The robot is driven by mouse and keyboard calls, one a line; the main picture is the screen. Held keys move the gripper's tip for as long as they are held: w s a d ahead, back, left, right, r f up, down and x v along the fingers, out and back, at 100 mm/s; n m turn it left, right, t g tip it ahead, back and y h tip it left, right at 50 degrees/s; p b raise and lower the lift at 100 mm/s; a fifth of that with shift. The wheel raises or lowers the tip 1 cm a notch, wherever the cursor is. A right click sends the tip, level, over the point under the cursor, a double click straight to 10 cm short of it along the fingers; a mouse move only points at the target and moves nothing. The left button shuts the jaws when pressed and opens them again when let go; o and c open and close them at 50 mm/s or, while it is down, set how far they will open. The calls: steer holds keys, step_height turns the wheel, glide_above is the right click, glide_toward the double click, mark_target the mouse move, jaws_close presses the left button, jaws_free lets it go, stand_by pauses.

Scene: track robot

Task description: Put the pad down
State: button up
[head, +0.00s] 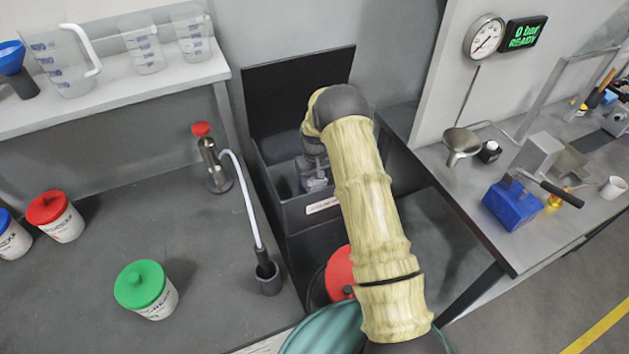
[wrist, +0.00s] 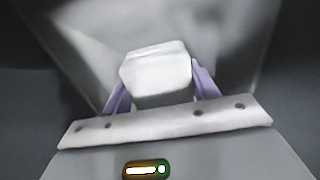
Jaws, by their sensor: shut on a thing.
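The pad (wrist: 157,66) looks like a small whitish block in the wrist view. It sits between the two purple fingers of my gripper (wrist: 160,80), which is shut on it. In the head view my gripper (head: 315,177) reaches down into an open dark bin (head: 275,190), and the pad cannot be made out there. A blurred light grey surface lies beyond the pad in the wrist view. I cannot tell whether the pad touches it.
The bin's dark lid (head: 290,85) stands raised behind it. Right, a bench holds a blue block (head: 512,205) and a metal funnel (head: 461,142). A gauge (head: 485,38) hangs above.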

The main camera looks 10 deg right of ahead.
steer(key=shift+a+f, duration=0.1)
steer(key=shift+f, duration=0.45)
steer(key=shift+f, duration=0.1)
steer(key=o, duration=1)
step_height(320, 180, up, 12)
steer(key=shift+r+b, duration=0.15)
steer(key=shift+b, duration=0.8)
